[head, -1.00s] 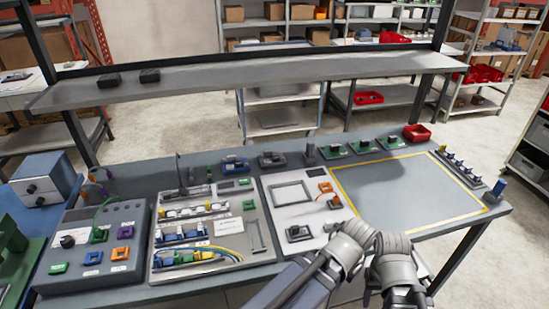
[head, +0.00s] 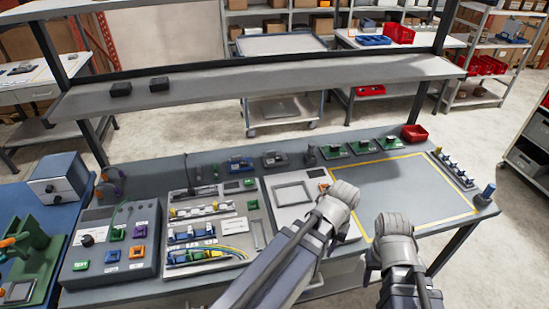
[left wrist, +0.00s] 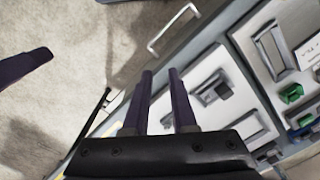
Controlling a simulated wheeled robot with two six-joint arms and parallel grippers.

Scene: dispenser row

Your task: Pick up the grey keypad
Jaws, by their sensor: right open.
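A small grey block with a dark part (left wrist: 213,90), perhaps the grey keypad, sits on the white panel (left wrist: 237,83) in the left wrist view. In the head view my left arm covers that part of the panel. My left gripper (left wrist: 160,74) shows two dark fingers apart with nothing between them, to the left of the block and off the panel. My right gripper (head: 395,225) is open and empty at the front right of the bench; its fingertips are hard to make out. No key detail can be read on the block.
The bench (head: 475,207) has a yellow-outlined clear area (head: 400,195) at right. A wired panel (head: 250,240) and a grey control box (head: 110,270) stand at left. A shelf (head: 260,85) spans above.

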